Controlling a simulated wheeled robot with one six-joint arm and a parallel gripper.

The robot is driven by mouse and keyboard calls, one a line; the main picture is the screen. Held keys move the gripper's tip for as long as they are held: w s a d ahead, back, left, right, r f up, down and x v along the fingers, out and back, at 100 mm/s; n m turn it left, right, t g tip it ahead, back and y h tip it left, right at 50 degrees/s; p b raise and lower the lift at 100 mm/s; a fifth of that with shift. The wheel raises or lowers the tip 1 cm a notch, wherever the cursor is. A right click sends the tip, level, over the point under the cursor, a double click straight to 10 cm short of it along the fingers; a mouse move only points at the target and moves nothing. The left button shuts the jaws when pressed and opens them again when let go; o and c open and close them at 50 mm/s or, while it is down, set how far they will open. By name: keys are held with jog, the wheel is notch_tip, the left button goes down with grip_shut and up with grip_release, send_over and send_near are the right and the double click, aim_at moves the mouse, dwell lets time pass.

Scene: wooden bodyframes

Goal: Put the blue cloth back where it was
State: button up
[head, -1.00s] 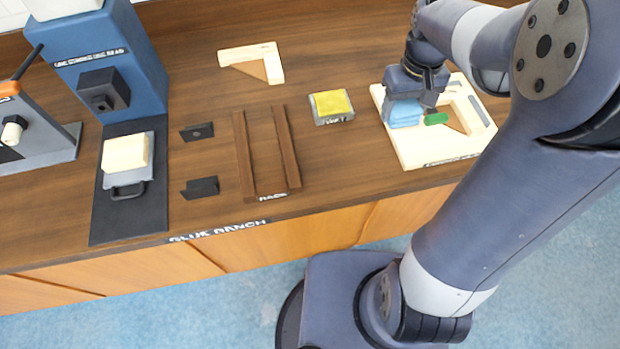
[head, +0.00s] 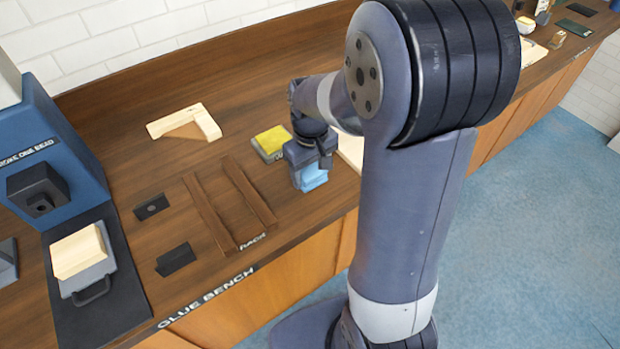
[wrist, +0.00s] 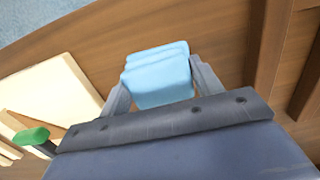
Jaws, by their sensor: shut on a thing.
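My gripper (head: 312,176) is shut on the folded blue cloth (head: 314,177) over the bench, between the yellow-topped block and the pale board. In the wrist view the blue cloth (wrist: 158,76) sits between the two fingers of my gripper (wrist: 160,88), with brown bench top beyond it. Whether the cloth touches the bench is hard to tell. The yellow-topped grey block (head: 271,143) lies just left of and behind my gripper.
The pale board (head: 350,150) is mostly hidden behind my arm; it shows in the wrist view (wrist: 62,92) beside a green-capped item (wrist: 32,136). Left of my gripper are the dark wooden rack rails (head: 248,192), a pale corner frame (head: 190,124) and a blue press (head: 45,150). Bare bench lies between rack and gripper.

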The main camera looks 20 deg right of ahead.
aim_at(311, 179)
jog(key=shift+f, duration=1.55)
jog(key=shift+f, duration=0.2)
jog(key=o, duration=0.9)
jog(key=shift+o, duration=0.2)
jog(key=shift+r, duration=0.15)
notch_tip(311, 179, up, 12)
jog(key=shift+r, duration=0.1)
jog(key=shift+o, duration=0.3)
